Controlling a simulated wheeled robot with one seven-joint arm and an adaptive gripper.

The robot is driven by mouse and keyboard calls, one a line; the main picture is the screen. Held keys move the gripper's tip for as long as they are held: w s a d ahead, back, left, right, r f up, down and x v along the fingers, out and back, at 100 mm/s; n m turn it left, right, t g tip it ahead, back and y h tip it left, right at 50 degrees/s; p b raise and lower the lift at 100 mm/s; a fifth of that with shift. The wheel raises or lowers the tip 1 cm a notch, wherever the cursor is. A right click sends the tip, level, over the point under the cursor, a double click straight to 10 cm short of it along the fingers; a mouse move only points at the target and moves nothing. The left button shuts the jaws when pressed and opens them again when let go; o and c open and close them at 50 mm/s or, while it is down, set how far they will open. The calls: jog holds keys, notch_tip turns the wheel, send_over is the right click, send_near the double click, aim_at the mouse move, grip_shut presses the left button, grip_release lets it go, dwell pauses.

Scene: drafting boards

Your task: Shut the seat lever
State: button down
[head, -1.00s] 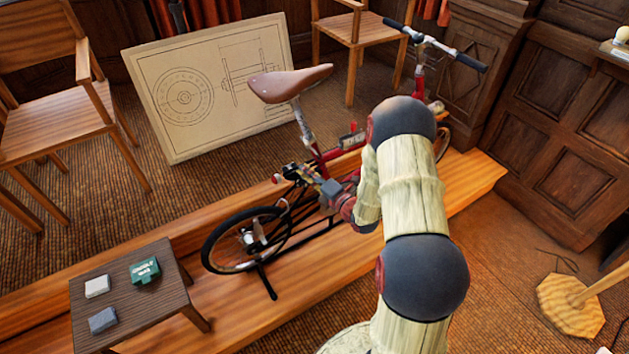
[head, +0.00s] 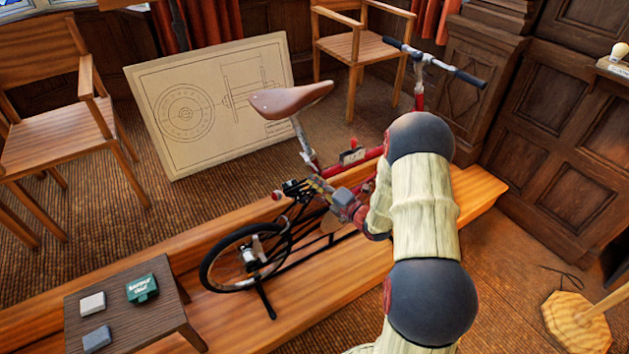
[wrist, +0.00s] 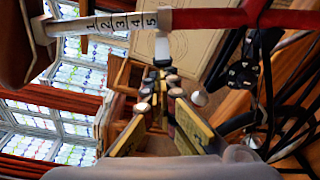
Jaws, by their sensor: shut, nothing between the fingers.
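The folding bicycle's brown saddle (head: 290,100) sits on a silver seat post (head: 301,138). In the wrist view the post (wrist: 100,24) carries the numbers 1 to 5 and runs sideways into the red frame (wrist: 235,18). A pale lever (wrist: 161,47), which looks like the seat lever, sticks out from the silver collar (wrist: 185,19) at the post's end. How far it stands open is unclear. My gripper (wrist: 160,84) is shut and empty, its tips appearing just below the lever. Contact cannot be told.
The bicycle stands on a wooden platform (head: 480,205). A drawing board (head: 215,105) leans behind it. A small dark table (head: 150,325) with several small blocks stands at lower left. Wooden chairs (head: 50,135) stand around. A lamp base (head: 577,322) is at lower right.

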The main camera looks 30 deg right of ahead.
jog(key=w+d+r+n+g+y+p, duration=0.3)
jog(key=d+n+g+y+p, duration=0.5)
jog(key=d+g+y+p, duration=0.1)
jog(key=shift+g+y+p, duration=0.3)
jog(key=shift+g+p, duration=0.2)
jog(key=shift+p, duration=0.4)
jog(key=shift+s, duration=0.1)
jog(key=p+v, duration=0.2)
jog(key=v, duration=0.7)
jog(key=shift+w+d+p, duration=0.3)
jog(key=shift+d+p, duration=0.05)
jog(key=shift+d, duration=0.1)
